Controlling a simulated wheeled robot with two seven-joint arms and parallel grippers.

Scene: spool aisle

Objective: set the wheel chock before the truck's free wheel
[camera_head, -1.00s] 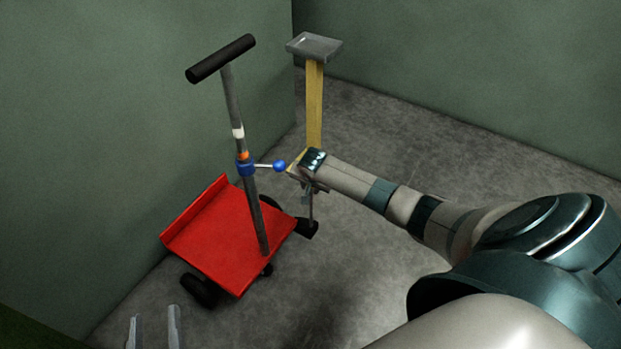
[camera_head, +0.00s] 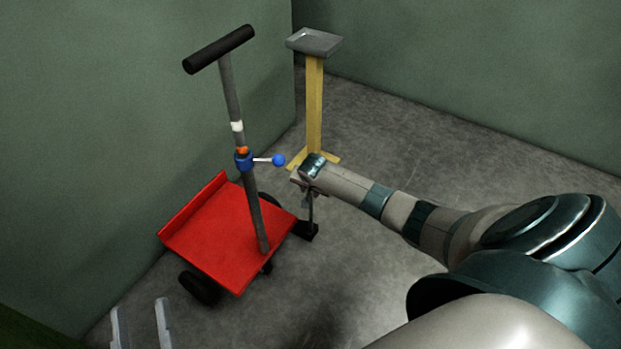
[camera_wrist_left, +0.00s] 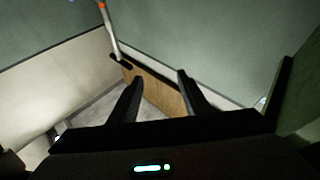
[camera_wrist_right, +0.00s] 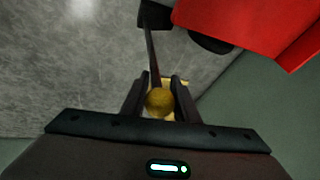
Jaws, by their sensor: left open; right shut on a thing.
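The red truck (camera_head: 225,235) stands by the left wall with its grey T-handle upright. One black wheel (camera_head: 200,288) shows at its near left; another (camera_head: 268,200) is mostly hidden behind the bed. The black chock (camera_head: 307,231) is low beside the bed's right corner; I cannot tell whether it touches the wheel or floor. Its thin rod ends in a yellow ball (camera_wrist_right: 158,102). My right gripper (camera_head: 308,197) is shut on this ball, above the chock.
A blue clamp (camera_head: 244,162) with a blue-knobbed lever sits on the truck's pole. A yellow post (camera_head: 315,110) with a grey tray top stands behind my right gripper. Green walls close in the left and back. Grey floor (camera_head: 400,130) is clear right of the post.

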